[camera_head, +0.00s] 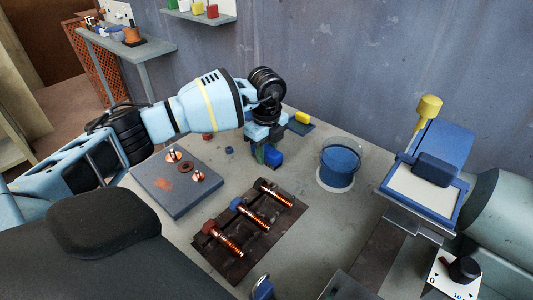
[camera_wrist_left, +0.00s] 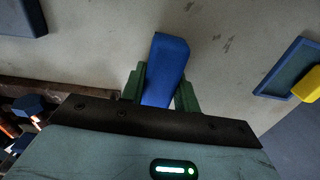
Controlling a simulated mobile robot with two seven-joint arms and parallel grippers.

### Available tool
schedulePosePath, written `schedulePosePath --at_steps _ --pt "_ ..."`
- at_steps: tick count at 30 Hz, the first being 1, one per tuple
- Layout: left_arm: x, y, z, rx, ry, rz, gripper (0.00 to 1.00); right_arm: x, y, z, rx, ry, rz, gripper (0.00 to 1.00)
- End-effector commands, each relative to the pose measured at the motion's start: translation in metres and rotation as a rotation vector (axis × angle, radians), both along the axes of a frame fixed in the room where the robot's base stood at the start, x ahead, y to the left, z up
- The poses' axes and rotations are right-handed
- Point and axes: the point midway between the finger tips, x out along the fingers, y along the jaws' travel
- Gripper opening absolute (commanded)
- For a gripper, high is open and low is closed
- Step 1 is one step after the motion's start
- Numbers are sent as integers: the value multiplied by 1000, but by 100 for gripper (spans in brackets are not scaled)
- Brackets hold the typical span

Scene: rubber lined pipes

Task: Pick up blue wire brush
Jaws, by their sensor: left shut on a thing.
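A blue block-like thing, taken as the blue wire brush (camera_head: 274,158), is at my left gripper (camera_head: 263,146) over the table, past the middle. In the left wrist view, the blue brush (camera_wrist_left: 168,62) stands between the green fingers of my left gripper (camera_wrist_left: 160,88), which is shut on it. Its bristles do not show. I cannot tell whether it touches the table. My right gripper is not in view.
A dark mat (camera_head: 264,246) with several copper-coloured rods lies in front. A grey-blue board (camera_head: 157,189) with copper pieces is at the left. A clear-rimmed blue bucket (camera_head: 339,167) stands right of the gripper. A yellow block (camera_head: 303,117) lies behind. A blue-framed machine (camera_head: 442,150) is at the right.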

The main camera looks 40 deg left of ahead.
Motion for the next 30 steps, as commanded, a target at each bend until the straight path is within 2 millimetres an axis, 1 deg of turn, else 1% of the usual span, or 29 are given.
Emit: schedulePosePath --at_steps 5,8,11,18,21,24,30 --pt "0 0 1 0 -1 0 6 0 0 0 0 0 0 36" --pt "0 0 8 0 -2 0 6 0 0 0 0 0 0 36" --pt "1 0 22 -2 -5 -1 6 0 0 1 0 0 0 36" --pt "1 0 67 -1 -6 0 6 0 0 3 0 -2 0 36" --pt "1 0 83 -2 -4 0 6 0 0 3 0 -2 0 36" --pt "1 0 93 0 -3 0 6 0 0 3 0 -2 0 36" --pt "0 0 101 0 0 0 6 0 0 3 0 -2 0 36"
